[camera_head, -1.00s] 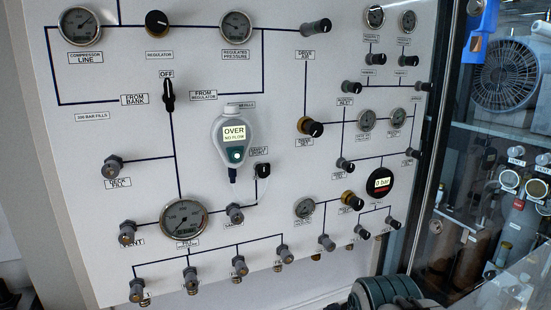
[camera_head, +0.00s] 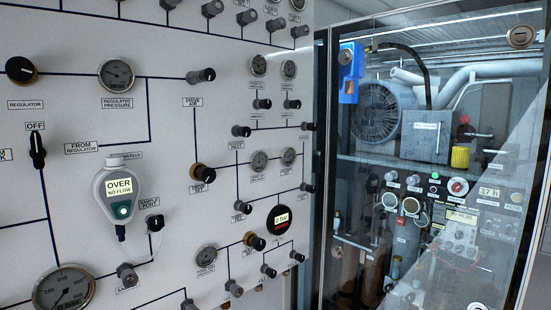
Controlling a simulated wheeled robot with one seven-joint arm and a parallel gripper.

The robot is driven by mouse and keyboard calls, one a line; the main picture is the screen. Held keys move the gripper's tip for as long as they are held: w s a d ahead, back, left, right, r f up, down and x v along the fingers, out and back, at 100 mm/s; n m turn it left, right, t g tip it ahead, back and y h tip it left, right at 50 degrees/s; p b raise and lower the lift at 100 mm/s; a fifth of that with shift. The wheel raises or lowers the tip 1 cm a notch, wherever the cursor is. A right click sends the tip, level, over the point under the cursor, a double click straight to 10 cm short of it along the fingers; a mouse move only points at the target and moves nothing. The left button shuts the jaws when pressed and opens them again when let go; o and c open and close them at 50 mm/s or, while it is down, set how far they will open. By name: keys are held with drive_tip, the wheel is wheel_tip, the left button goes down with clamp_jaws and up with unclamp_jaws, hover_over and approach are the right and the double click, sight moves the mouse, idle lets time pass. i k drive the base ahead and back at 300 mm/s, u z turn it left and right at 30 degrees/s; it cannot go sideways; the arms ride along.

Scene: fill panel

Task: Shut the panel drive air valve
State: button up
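The drive air valve (camera_head: 201,75) is a grey knob on the white fill panel (camera_head: 90,170), in the upper middle of the head view. Its label "DRIVE AIR" (camera_head: 193,102) sits just below it. A dark line runs to it from the regulated pressure gauge (camera_head: 117,75) on its left, and another runs down to a brass-collared black knob (camera_head: 202,174). I cannot tell from the knob whether the valve is open or shut. Nothing touches it. My gripper is not in view.
A hand-held analyser (camera_head: 118,192) reading "OVER NO FLOW" hangs on the panel at lower left. Several other knobs and gauges surround the valve. A glass-fronted cabinet (camera_head: 430,160) with a compressor stands at right, with a blue box (camera_head: 350,72) at its edge.

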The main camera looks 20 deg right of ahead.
sight(208, 74)
drive_tip(key=k, duration=0.4)
drive_tip(key=z, duration=0.95)
drive_tip(key=i, duration=1.15)
drive_tip(key=u, duration=0.55)
